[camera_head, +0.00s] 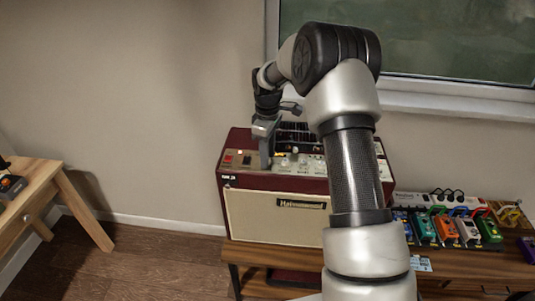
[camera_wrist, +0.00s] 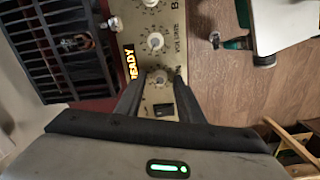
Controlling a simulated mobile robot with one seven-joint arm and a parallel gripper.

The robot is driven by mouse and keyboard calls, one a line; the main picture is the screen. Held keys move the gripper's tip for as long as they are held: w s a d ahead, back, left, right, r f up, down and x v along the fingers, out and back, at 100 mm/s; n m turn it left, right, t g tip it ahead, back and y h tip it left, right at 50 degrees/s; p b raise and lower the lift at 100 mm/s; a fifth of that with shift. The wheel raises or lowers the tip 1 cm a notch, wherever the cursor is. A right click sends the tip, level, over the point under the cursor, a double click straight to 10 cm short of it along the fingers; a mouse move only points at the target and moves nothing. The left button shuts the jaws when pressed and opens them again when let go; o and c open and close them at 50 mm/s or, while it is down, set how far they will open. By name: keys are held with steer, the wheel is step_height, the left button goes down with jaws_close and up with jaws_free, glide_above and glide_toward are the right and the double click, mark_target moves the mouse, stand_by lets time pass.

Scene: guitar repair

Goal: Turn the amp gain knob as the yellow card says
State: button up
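The amp (camera_head: 275,215) is a dark red box with a cream front, and its control panel (camera_head: 310,165) is on top. My gripper (camera_head: 266,165) points down at the left part of that panel. In the wrist view, my gripper (camera_wrist: 160,78) has its two dark fingers apart, with one pale knob (camera_wrist: 160,76) between their tips. I see no clear contact with it. A second knob (camera_wrist: 155,41) with a scale and printed lettering is just beyond. I cannot read which knob is gain. I cannot make out a yellow card in either view.
A lit orange "READY" sign (camera_wrist: 129,64) and a black switch (camera_wrist: 163,110) are near the fingers. A dark grille (camera_wrist: 65,50) lies left. Several colored pedals (camera_head: 445,230) stand right of the amp on the wooden bench (camera_head: 455,262). A small blue card (camera_head: 421,264) is at its front.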

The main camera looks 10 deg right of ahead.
jaws_close()
steer(key=shift+m, duration=0.3)
steer(key=m+b, duration=0.1)
steer(key=m, duration=0.7)
steer(key=shift+b, duration=0.35)
steer(key=m, duration=0.4)
steer(key=shift+m, duration=2.5)
